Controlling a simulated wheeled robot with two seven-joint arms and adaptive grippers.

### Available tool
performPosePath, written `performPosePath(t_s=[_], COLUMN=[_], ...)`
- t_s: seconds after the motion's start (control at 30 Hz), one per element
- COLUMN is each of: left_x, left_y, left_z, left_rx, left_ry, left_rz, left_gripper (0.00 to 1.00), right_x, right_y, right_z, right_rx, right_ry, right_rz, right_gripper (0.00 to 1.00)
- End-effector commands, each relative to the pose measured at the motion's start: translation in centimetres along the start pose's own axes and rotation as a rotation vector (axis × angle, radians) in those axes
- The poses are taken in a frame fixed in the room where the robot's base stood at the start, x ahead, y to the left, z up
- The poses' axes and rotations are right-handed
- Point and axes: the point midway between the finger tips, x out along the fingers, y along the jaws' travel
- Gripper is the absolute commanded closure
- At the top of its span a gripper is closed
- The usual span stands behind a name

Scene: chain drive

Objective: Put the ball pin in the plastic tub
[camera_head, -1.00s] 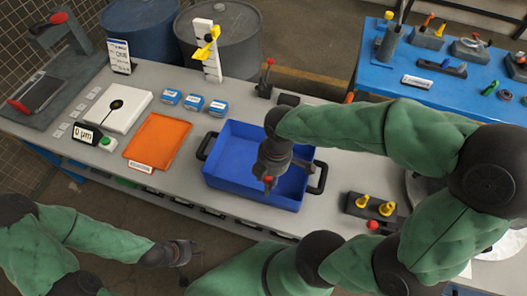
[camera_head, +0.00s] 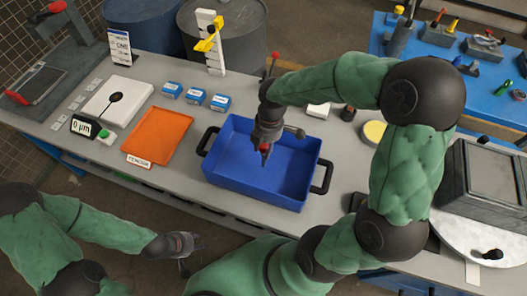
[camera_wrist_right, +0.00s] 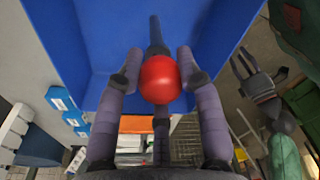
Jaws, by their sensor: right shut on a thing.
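The plastic tub (camera_head: 250,188) is a blue open box with black handles, standing on the grey bench in the head view. My right gripper (camera_head: 265,151) points down over the tub, shut on the ball pin (camera_head: 264,147), whose red ball shows at the fingertips. In the right wrist view the red ball (camera_wrist_right: 160,79) sits between the fingers and a dark shank extends from it toward the blue tub (camera_wrist_right: 90,35). The pin appears clear of the tub's walls; its height over the floor is hard to judge. My left gripper (camera_head: 190,254) is open and empty, low in front of the bench.
An orange tray (camera_head: 158,136) lies left of the tub, with several small blue boxes (camera_head: 196,97) behind it. A white stand with a yellow piece (camera_head: 208,42) is at the back. A grey box on a round white plate (camera_head: 492,190) is at the right.

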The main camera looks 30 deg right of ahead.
Motion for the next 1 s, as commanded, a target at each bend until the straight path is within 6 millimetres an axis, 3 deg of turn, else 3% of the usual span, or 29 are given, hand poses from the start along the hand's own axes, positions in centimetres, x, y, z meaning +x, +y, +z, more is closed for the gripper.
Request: performPosePath(t_s=[0.27,0.53,0.93,0.97,1.0], left_x=[0.5,1.4,1.5,1.5,1.4], left_y=[-0.2,-0.5,-0.5,-0.5,-0.5], left_z=[0.0,-0.1,-0.1,-0.1,-0.1], left_rx=[0.0,0.0,0.0,0.0,0.0], left_ry=[0.0,0.0,0.0,0.0,0.0], left_rz=[0.0,0.0,0.0,0.0,0.0], left_gripper=[0.6,0.6,0.6,0.6,0.6], right_x=[1.5,4.9,5.3,5.3,5.3], right_y=[1.3,1.7,1.8,1.8,1.8], right_z=[0.4,0.9,0.9,0.9,0.9], right_rx=[0.0,0.001,0.0,0.0,0.0], right_ry=[0.0,0.0,0.0,0.0,0.0], right_rz=[0.001,-0.002,0.001,0.0,0.0], right_gripper=[1.0,1.0,1.0,0.61,0.49])
